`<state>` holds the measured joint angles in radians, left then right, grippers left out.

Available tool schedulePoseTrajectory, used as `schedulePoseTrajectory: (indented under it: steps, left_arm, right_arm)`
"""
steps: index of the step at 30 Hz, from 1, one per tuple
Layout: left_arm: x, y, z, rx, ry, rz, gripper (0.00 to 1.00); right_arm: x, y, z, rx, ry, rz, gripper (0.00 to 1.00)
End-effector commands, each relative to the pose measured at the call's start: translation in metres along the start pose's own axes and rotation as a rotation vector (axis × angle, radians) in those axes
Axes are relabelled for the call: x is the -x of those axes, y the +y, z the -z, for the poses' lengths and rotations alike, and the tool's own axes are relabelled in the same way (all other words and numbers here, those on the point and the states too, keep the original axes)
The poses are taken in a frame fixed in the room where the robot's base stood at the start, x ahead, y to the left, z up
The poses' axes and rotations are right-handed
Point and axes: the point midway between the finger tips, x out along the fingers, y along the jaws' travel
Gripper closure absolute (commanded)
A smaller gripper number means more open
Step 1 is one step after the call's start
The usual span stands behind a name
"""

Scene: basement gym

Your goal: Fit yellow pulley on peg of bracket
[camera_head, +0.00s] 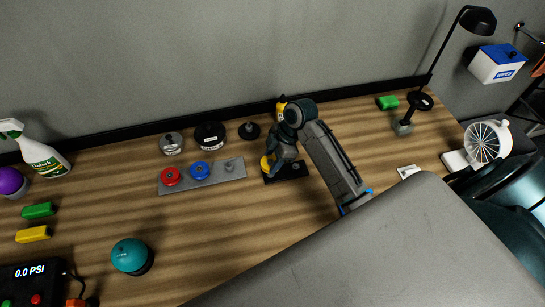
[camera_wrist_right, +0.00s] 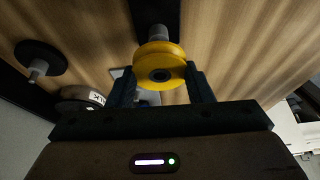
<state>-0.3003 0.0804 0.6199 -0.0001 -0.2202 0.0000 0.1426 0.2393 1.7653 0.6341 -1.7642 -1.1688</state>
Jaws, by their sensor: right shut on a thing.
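The yellow pulley (camera_head: 267,164) is between the fingers of my right gripper (camera_head: 272,157), which is shut on it. In the right wrist view the pulley (camera_wrist_right: 161,66) sits between both fingertips (camera_wrist_right: 162,82), its dark hub facing the camera. A grey peg (camera_wrist_right: 158,32) on a dark base shows just behind it. I cannot tell whether the peg touches the pulley. In the head view a black bracket plate (camera_head: 288,174) lies under the gripper, partly hidden. Left of it, a grey plate (camera_head: 212,179) carries a red pulley (camera_head: 171,176), a blue pulley (camera_head: 200,171) and a bare post (camera_head: 229,165). My left gripper is out of view.
A lamp (camera_head: 420,100) and a fan (camera_head: 486,142) stand right.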

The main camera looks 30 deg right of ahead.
Motion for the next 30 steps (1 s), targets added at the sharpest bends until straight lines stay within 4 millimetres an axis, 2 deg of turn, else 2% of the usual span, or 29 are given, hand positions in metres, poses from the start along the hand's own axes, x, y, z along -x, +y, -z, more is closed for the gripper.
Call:
schedulePoseTrajectory:
  steps: [30]
  left_arm:
    - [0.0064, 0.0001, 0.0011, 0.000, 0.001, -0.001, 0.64]
  right_arm:
    - [-0.0001, 0.0002, 0.0003, 0.000, 0.001, -0.001, 0.77]
